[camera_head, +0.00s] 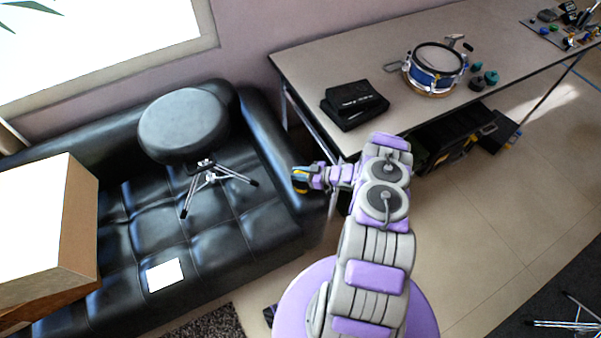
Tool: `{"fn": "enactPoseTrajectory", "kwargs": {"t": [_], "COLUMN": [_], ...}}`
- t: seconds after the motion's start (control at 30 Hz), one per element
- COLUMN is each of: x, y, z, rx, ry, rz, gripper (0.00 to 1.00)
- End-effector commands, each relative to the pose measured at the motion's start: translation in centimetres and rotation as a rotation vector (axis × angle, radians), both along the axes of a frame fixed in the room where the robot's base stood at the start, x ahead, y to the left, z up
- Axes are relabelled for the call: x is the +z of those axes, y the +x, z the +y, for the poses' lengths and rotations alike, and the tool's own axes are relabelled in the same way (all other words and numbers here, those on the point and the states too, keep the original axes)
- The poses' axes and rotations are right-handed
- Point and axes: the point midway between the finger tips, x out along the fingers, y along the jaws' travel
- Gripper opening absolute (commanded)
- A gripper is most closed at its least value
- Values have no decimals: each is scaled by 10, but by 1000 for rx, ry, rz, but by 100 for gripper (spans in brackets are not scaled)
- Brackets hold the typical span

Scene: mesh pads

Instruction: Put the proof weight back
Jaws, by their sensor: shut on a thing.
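My gripper (306,180) is at the end of my purple and grey arm, over the right end of the black sofa and left of the table's front edge. It is shut on a small yellow and dark thing (299,182). That thing is small and partly covered by the fingers, so I cannot tell for sure that it is the proof weight. Several small dark teal pieces (477,83) stand on the table, right of a blue drum (436,66).
The long table (330,58) holds black cases (354,103) and, far right, a board with small items (566,28). The black sofa (125,225) bears a round stool (184,125), a large box (78,225) and a white sheet (165,275). Dark crates (450,140) stand under the table.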

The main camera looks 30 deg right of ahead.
Motion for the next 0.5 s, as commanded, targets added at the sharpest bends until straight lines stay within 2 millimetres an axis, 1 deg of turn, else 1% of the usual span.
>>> {"fn": "enactPoseTrajectory", "kwargs": {"t": [0.03, 0.1, 0.33, 0.37, 0.5], "x": [-8, -14, -14, -14, -15], "y": [0, 0, 0, 0, 0], "z": [0, -1, -3, -3, -2], "rx": [0, 0, -1, 0, 0], "ry": [2, 4, 4, 4, 3], "rz": [-2, -2, -3, -2, -1], "gripper": [0, 0, 0, 23, 36]}}
